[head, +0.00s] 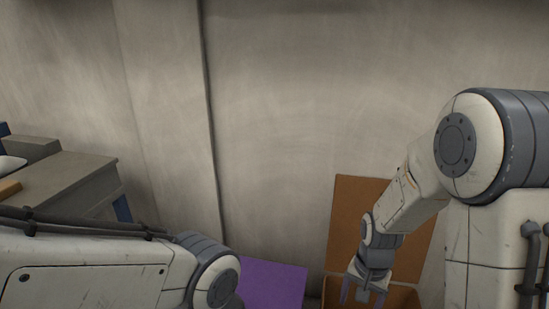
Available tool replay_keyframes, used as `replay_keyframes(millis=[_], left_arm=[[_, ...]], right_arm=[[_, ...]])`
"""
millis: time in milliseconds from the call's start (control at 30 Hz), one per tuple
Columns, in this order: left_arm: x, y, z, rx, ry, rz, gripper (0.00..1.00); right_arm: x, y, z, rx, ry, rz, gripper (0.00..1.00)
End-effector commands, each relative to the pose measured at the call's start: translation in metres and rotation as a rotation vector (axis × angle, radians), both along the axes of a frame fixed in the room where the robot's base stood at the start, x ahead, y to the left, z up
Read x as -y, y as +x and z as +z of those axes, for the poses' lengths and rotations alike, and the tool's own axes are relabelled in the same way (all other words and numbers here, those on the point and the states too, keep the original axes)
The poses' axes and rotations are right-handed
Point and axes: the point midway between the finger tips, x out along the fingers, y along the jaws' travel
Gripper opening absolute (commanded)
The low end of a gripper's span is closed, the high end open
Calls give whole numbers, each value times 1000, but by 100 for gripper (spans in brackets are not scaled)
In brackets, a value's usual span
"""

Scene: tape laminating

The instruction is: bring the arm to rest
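My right arm comes in from the right and bends down. Its gripper (362,293) points downward with two purple-grey fingers spread apart, and nothing shows between them. It is in front of an orange-brown box or panel (352,205) at the lower middle right. My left arm crosses the lower left, its rounded joint at the bottom edge. The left gripper is outside the picture.
A purple flat surface (270,283) lies at the bottom middle, beside my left arm. A grey table (75,180) with a few items on it stands at the left. A plain grey wall (290,110) fills the back.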

Motion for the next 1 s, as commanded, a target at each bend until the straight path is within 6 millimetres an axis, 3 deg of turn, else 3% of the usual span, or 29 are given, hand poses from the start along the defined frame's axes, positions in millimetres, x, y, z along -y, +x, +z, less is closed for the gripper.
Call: replay_keyframes(millis=[33, 200, 400, 667, 700, 1000], left_arm=[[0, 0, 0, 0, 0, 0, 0], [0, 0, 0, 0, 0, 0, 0], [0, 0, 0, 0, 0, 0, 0], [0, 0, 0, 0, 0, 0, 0], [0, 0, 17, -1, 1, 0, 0], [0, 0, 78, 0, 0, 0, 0]], right_arm=[[-27, -8, 18, 14, 2, 128, 78], [-94, -53, 60, 28, 16, 521, 78], [-139, -114, 91, 42, 36, 911, 78], [-159, -181, 112, 57, 62, 1301, 78], [-158, -178, 128, 52, 60, 1287, 78], [-157, -176, 189, 50, 59, 1275, 78]])
